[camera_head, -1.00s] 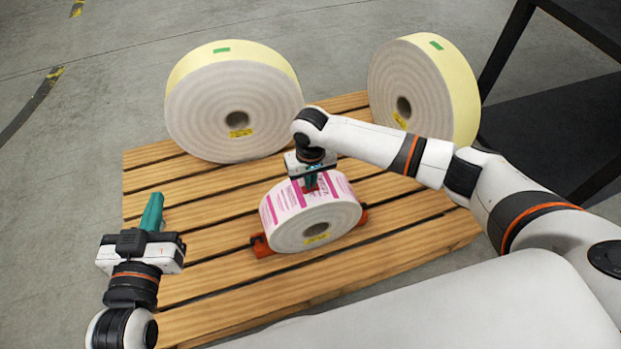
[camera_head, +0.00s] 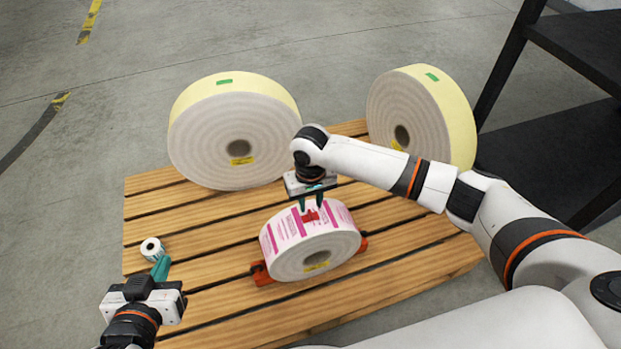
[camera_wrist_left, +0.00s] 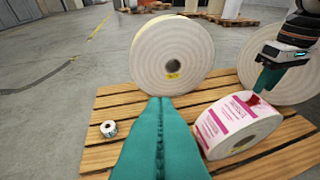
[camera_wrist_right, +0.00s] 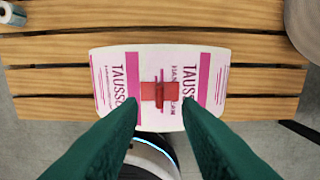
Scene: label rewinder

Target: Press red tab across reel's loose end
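The printed reel (camera_head: 318,250), white with pink labels, stands on edge in a red cradle (camera_head: 262,273) on the slatted pallet. The red tab (camera_wrist_right: 159,92) lies on top of the reel, between two printed label panels; it also shows in the head view (camera_head: 310,217). The exact line of the loose end under it is hard to make out. My right gripper (camera_head: 312,204) is open above the tab, one teal finger on each side, holding nothing. My left gripper (camera_head: 161,266) is shut and empty, left of the reel; its closed fingers fill the left wrist view's middle (camera_wrist_left: 160,110).
Two large pale yellow reels (camera_head: 233,138) (camera_head: 428,115) stand at the pallet's back. A small roll (camera_head: 152,248) sits on the left slats, just beyond my left gripper. The slats (camera_head: 205,240) between it and the printed reel are clear. A black rack (camera_head: 560,130) stands at right.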

